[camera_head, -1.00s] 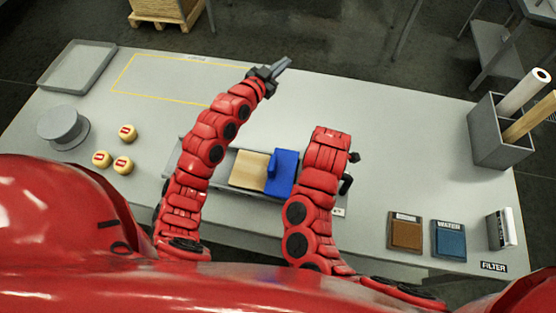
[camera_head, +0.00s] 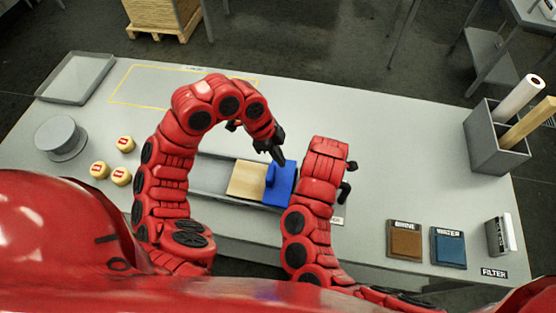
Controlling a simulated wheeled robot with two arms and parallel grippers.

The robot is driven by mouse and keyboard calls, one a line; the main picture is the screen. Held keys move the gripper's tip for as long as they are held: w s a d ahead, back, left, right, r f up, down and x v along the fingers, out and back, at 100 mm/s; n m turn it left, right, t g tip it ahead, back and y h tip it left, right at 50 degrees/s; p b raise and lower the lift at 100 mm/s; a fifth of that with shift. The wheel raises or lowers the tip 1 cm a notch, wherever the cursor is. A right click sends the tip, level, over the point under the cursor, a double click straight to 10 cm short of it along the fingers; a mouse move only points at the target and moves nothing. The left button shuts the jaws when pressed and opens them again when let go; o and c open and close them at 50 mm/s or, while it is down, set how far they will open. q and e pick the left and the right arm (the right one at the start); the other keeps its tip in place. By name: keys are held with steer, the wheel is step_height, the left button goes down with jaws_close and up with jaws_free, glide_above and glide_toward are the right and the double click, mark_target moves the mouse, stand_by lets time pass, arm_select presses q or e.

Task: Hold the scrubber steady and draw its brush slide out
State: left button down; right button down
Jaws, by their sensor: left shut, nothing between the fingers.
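The scrubber (camera_head: 211,173) is a long grey housing on the table, with a pale wooden block (camera_head: 246,180) and a blue piece (camera_head: 281,185) with a raised blue grip (camera_head: 270,175) in it. Its right end is hidden under my right arm. My left gripper (camera_head: 281,160) is shut and empty, pointing down at the far edge of the blue piece. I cannot tell whether it touches. My right gripper is mostly hidden behind its own wrist; only dark parts (camera_head: 346,188) show at the scrubber's right end, and I cannot tell its jaws.
Several small yellow cheese wheels (camera_head: 125,144) and a grey round stand (camera_head: 61,138) are at left. A grey tray (camera_head: 76,77) is at the far left corner. Brown (camera_head: 405,241) and blue (camera_head: 449,247) pads and a grey bin (camera_head: 495,140) are at right. The table's far middle is clear.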

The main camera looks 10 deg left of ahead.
arm_select(q)
glide_above(276, 180)
steer(key=d, duration=0.4)
step_height(276, 180, down, 8)
steer(key=shift+s+f, duration=0.15)
steer(key=shift+f, duration=0.05)
steer(key=a, duration=0.2)
steer(key=shift+a+r, duration=0.15)
steer(key=shift+a, duration=0.2)
arm_select(e)
steer(key=shift+s, duration=0.1)
arm_select(q)
steer(key=shift+a, duration=0.65)
steer(key=a, duration=2.2)
steer(key=shift+a, duration=0.2)
arm_select(e)
steer(key=shift+d, duration=0.1)
